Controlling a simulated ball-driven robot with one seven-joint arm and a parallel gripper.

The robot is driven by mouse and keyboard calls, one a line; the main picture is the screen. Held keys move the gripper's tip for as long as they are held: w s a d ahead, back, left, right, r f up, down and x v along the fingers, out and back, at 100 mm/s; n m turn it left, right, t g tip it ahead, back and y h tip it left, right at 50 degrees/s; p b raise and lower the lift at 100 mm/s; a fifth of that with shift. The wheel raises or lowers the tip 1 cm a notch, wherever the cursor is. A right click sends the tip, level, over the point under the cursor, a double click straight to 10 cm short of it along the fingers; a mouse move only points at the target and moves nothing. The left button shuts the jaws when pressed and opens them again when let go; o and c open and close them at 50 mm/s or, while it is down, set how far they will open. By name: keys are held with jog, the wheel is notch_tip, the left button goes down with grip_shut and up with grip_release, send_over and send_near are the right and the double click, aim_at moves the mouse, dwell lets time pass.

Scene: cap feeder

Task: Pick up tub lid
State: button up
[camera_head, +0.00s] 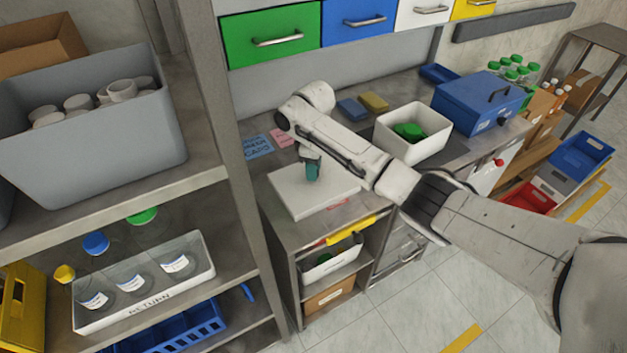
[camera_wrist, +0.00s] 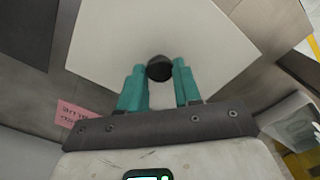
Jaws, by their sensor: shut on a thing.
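The tub lid (camera_head: 310,195) is a white, square, flat panel, level at the left end of the metal bench. I cannot tell whether it rests on the bench or is just above it. In the wrist view the lid (camera_wrist: 110,45) fills the upper middle, with a round black knob (camera_wrist: 159,67) at its centre. My gripper (camera_head: 313,170) points down over the lid. Its teal fingers (camera_wrist: 159,72) are shut on the knob, one on each side. The gripper hides the knob in the head view.
A white tub (camera_head: 440,126) with green caps stands open on the bench to the right, behind my arm. A blue box (camera_head: 478,103) is beyond it. Shelving with a grey bin (camera_head: 100,150) stands at left. Drawers (camera_head: 270,38) hang above the bench.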

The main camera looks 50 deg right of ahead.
grip_shut()
jog(key=shift+r, duration=0.1)
